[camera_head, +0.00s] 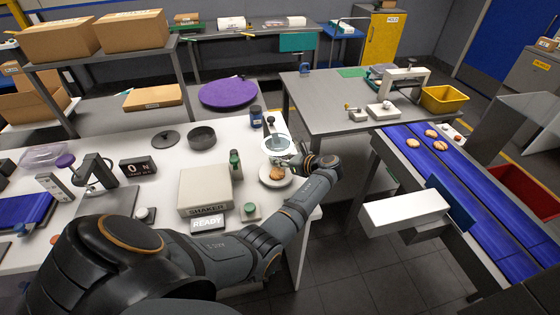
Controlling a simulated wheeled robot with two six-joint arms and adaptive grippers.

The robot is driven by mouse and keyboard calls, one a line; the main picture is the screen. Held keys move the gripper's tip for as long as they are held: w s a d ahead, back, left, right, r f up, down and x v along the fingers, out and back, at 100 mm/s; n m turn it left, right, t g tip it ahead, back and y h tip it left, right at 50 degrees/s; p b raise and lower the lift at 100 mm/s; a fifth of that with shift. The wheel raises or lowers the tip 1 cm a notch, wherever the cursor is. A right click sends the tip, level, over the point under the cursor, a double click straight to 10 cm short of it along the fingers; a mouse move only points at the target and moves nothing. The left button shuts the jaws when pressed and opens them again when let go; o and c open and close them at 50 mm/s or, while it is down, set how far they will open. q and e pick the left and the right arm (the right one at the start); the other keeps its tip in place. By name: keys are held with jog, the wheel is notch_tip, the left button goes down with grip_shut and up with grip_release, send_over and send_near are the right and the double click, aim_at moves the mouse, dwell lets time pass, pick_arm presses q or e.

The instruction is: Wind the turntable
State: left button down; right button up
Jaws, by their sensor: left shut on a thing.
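A small round white turntable (264,181) stands near the right end of the white table, with a brown biscuit (277,173) on it. My left gripper (287,161) reaches in from the right at the turntable's far edge. Its fingers are shut on a small part there, seemingly the turntable's crank, mostly hidden by the fingers. Just behind stands a round pale dish or disc (275,143) beside a post with a dark knob (270,122). My right gripper is not in view.
A beige shaker box (205,187) with a READY sign (207,223), a green-capped bottle (235,164) and a green button (250,210) stand left of the turntable. A dark jar (256,117) stands behind. A blue conveyor (460,175) carrying biscuits lies to the right.

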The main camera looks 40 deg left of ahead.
pick_arm(q)
jog(key=shift+a+f+n+g+b, duration=0.1)
jog(key=shift+a+n+g+b, duration=0.1)
jog(key=shift+n+g+b, duration=0.25)
jog(key=shift+s+n+g, duration=0.15)
jog(key=shift+n+g, duration=0.3)
jog(key=shift+g, duration=0.2)
jog(key=c, duration=1.3)
grip_release()
jog(key=shift+a, duration=0.1)
jog(key=shift+d, duration=0.2)
jog(key=v, duration=1.1)
jog(key=shift+d+r, duration=0.3)
